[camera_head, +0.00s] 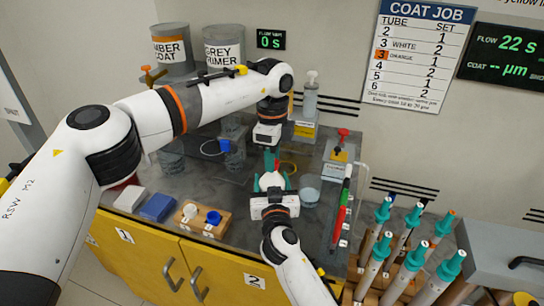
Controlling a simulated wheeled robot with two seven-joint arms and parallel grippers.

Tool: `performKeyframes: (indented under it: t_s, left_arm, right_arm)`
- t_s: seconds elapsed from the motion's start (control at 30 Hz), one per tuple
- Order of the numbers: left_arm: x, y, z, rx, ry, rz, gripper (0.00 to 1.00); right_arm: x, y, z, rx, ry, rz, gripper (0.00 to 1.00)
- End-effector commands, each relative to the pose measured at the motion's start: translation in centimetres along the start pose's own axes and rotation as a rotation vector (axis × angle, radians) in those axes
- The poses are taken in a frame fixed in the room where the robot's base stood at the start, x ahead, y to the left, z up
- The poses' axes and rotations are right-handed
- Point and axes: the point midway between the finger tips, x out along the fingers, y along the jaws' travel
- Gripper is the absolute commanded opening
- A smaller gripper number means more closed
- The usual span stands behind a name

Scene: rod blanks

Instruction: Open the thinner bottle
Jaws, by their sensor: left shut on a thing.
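The thinner bottle (270,182) appears as a small pale body with a red top (270,160), in the middle of the bench in the head view. My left gripper (269,152) comes down from above and is shut at the red top. My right gripper (271,184) reaches in from the front, its teal fingers on both sides of the bottle body, and looks shut on it. The grippers hide much of the bottle. I cannot tell whether the cap is loose or whether the base touches the bench.
A clear cup (309,194) stands just right of the bottle. A wooden block with white and blue cups (204,219) is at the front left. A pump bottle (310,98) stands behind. Teal-topped rods (415,258) fill a rack at right. Paint cans (172,50) stand at the back left.

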Motion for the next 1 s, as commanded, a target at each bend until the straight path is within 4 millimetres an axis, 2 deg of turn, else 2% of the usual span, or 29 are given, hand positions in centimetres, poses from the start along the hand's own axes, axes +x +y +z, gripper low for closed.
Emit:
performKeyframes:
  t_s: [0.47, 1.0]
  left_arm:
    - [-0.1, 0.0, 0.0, 0.001, 0.0, 0.0, 0.0]
    - [-1.8, 0.0, 0.0, 0.002, 0.0, 0.001, 0.0]
  right_arm:
    - [0.0, 0.0, -0.2, -0.001, 0.003, -0.001, 0.0]
    - [0.0, 0.0, -0.2, -0.001, 0.003, -0.001, 0.0]
